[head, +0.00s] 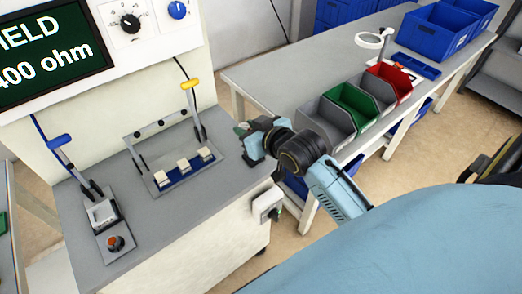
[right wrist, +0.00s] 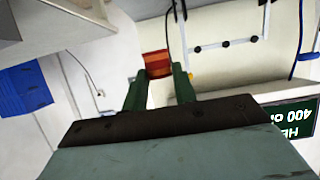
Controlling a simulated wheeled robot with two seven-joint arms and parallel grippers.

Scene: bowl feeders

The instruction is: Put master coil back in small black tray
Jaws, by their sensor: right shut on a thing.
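My right gripper (head: 243,133) is above the right end of the grey bench in the head view, its arm coming from the right. In the right wrist view its green fingers (right wrist: 160,76) are shut on a red-orange coil (right wrist: 157,62). The coil is too small or hidden to make out in the head view. I cannot make out a small black tray in either view. My left gripper is not in view.
The bench (head: 170,225) bears a yellow-lever fixture (head: 180,172) with several white blocks, a blue-lever fixture (head: 103,213) and an orange-topped round piece (head: 115,243). Grey, green (head: 352,105) and red (head: 388,82) bins and blue crates (head: 440,30) stand on the side table.

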